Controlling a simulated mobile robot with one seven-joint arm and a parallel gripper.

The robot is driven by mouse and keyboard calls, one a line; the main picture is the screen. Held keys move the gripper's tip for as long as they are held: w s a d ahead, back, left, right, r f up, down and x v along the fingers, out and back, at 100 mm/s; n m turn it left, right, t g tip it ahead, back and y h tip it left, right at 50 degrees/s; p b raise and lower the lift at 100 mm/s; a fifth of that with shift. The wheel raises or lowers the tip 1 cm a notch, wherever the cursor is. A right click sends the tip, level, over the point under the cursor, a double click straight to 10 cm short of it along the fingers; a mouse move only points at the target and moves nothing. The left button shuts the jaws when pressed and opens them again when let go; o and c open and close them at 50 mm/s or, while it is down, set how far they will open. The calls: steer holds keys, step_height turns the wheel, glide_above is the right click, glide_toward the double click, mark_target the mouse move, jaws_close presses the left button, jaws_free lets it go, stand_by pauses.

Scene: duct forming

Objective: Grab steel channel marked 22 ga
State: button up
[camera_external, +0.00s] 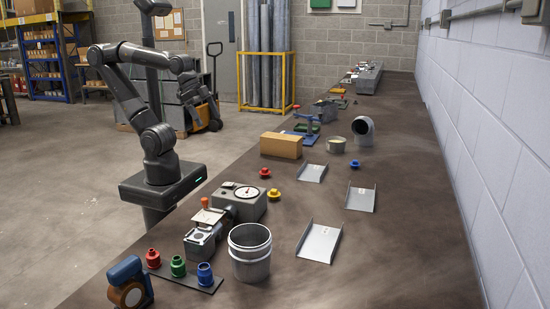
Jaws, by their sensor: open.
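Three grey steel channels with raised side edges lie flat on the long brown bench. The nearest channel (320,242) is right of the grey bucket. A second channel (360,199) lies farther back and to the right, toward the wall. The third channel (311,172) is farther back still, beside the cardboard box. Each seems to bear a small mark, too small to read, so I cannot tell which is 22 ga. My gripper (203,97) is open, raised at the left beyond the bench edge, well away from all three channels. Its fingers are small and hard to make out.
A grey bucket (250,254), a gauge box (240,201) and a cardboard box (281,145) stand along the bench's left side. Coloured fittings (178,266) sit front left. A pipe elbow (363,131) stands farther back. The bench right of the channels is clear to the wall.

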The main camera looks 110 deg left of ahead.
steer(key=w+a+r+m+g, duration=0.1)
steer(key=w+a+m, duration=0.15)
steer(key=w, duration=0.35)
steer(key=w+a+r+m+g, duration=0.1)
steer(key=w+a+r+m, duration=0.15)
steer(key=w, duration=0.35)
steer(key=m+g, duration=0.4)
steer(key=m, duration=0.9)
glide_above(313, 173)
step_height(313, 173, down, 21)
steer(key=shift+a+f, duration=0.15)
steer(key=shift+f, duration=3.2)
steer(key=c, duration=0.8)
